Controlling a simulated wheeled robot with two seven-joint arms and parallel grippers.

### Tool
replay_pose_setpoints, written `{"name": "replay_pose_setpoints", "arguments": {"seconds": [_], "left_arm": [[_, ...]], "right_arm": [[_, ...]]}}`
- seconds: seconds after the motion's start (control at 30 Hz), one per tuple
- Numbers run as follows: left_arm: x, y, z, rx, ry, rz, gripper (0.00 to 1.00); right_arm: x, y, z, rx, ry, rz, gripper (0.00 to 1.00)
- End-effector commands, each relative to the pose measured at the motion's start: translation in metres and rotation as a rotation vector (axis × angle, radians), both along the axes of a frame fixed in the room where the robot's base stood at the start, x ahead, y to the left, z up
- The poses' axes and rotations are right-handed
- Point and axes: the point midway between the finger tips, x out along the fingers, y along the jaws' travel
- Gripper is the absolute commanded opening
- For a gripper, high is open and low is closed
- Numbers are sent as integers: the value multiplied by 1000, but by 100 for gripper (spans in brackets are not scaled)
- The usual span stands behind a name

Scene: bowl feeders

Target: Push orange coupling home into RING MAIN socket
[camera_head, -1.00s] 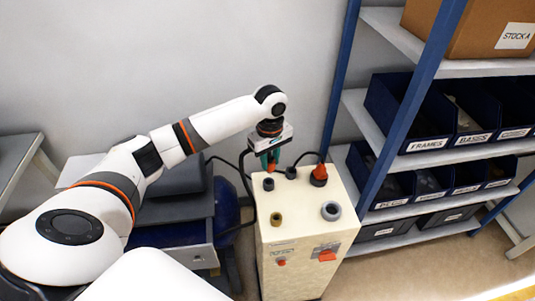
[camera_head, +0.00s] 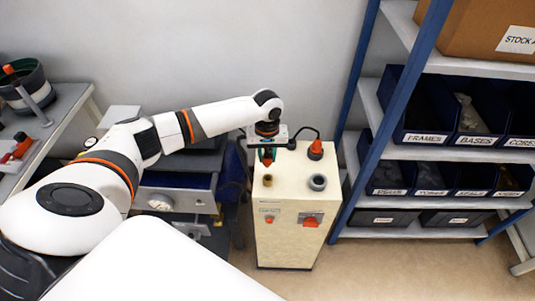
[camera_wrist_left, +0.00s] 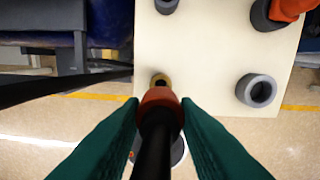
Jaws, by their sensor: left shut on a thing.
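My left gripper (camera_head: 267,156) is above the back left of a cream cabinet's top. In the left wrist view its green fingers (camera_wrist_left: 160,120) are shut on an orange coupling (camera_wrist_left: 160,98) with a black hose. A brass-coloured socket (camera_wrist_left: 160,78) shows just beyond the coupling, partly covered by it; I cannot tell whether they touch. The brass socket also shows in the head view (camera_head: 267,180). A grey socket (camera_head: 317,182) stands to its right. Another orange coupling (camera_head: 315,149) stands at the cabinet's back right. No RING MAIN label is readable. My right gripper is out of view.
The cabinet's front (camera_head: 289,245) carries a red button (camera_head: 269,219) and a red switch (camera_head: 311,221). A blue-framed shelf with dark bins (camera_head: 425,139) stands close on the right. A grey bench (camera_head: 62,115) is at the left. A black cable arcs behind the cabinet top.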

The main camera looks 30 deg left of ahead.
Motion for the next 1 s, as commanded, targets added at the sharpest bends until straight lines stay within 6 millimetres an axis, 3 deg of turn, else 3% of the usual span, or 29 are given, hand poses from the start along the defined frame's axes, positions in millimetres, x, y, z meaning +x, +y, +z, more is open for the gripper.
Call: {"name": "replay_pose_setpoints", "arguments": {"seconds": [0.03,0.37,0.63,1.0], "left_arm": [[0,0,-9,1,-1,0,0],[0,0,-36,0,0,1,0],[0,0,-50,-1,1,2,0],[0,0,-51,-1,1,2,0]], "right_arm": [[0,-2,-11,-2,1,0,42],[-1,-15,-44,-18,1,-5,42],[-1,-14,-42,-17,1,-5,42],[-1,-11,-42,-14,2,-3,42]]}}
